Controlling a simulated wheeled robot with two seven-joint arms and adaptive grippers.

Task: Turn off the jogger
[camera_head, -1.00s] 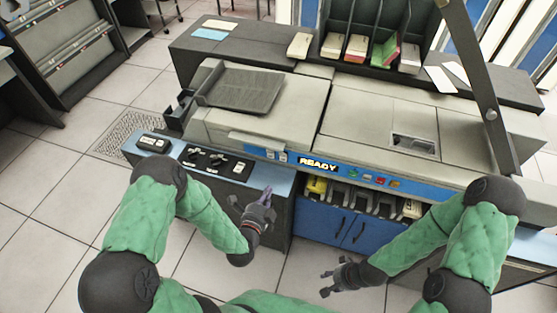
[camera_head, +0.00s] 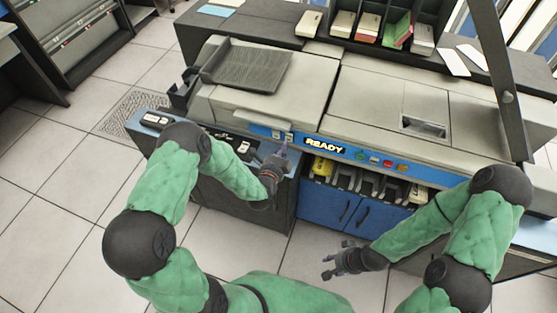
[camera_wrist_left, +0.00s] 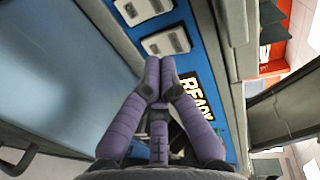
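The machine has a blue front panel (camera_head: 318,146) with a lit READY sign. Two pale switches (camera_head: 282,135) sit on the panel left of the sign; they also show in the left wrist view (camera_wrist_left: 167,41). I cannot read a jogger label on them. My left gripper (camera_head: 283,150) is just in front of the panel, close below the switches. In the left wrist view its purple fingertips (camera_wrist_left: 160,68) are together and empty, pointing at the nearer switch. Contact cannot be told. My right gripper (camera_head: 330,268) is low, away from the machine, with fingers spread and empty.
A lower side ledge (camera_head: 147,120) with more switches lies left of the machine, partly hidden by my left arm. Coloured buttons (camera_head: 375,160) sit right of the sign. A dark card rack (camera_head: 385,15) stands behind. The tiled floor (camera_head: 70,200) is clear at left.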

